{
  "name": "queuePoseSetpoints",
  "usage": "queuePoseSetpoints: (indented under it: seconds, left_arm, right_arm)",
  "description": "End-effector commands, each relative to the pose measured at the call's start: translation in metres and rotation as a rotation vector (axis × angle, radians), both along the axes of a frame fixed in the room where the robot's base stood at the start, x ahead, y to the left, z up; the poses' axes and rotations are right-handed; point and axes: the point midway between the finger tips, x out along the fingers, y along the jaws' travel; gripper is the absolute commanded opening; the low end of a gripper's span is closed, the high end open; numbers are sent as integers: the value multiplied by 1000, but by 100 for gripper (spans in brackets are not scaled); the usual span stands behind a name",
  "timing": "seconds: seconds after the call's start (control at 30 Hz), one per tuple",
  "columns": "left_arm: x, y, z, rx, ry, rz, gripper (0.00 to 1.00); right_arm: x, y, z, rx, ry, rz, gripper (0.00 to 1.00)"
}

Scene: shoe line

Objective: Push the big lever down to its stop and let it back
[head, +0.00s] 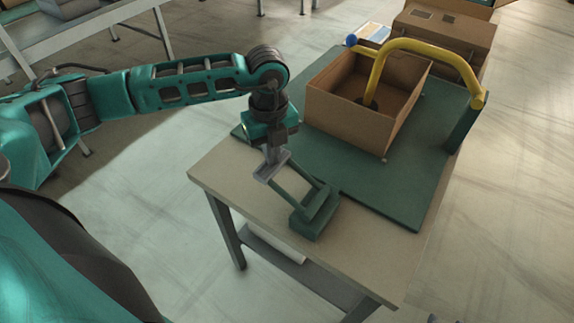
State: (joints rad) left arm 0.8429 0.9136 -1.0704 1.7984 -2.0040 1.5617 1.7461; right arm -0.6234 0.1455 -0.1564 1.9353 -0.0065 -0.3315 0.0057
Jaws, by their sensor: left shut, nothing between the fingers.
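The big yellow lever (430,52) arches over the table's back right from a green post (461,127). A blue knob (352,40) shows at its left end, and a yellow part reaches down into an open cardboard box (345,120). My left gripper (271,166) is shut and empty, pointing down over the table's near left part, left of the box and well apart from the lever. A small dark green device (316,214) with thin bars stands just below and right of it. I cannot tell whether they touch. My right gripper is not in view.
The box stands on a green mat (395,190) on a beige table (225,172). The table's front right is bare. Open floor lies left and right.

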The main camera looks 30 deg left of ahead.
Motion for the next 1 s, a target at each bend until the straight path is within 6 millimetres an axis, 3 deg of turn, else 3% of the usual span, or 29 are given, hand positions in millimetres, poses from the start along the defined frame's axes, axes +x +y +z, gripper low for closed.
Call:
queuePoseSetpoints:
  seconds: [0.2,0.6,1.0]
  left_arm:
    - [0,0,24,-1,-1,0,0]
    - [0,0,59,-1,-2,0,0]
    - [0,0,63,0,0,0,0]
  right_arm:
    - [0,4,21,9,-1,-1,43]
    - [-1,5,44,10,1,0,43]
    - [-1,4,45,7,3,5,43]
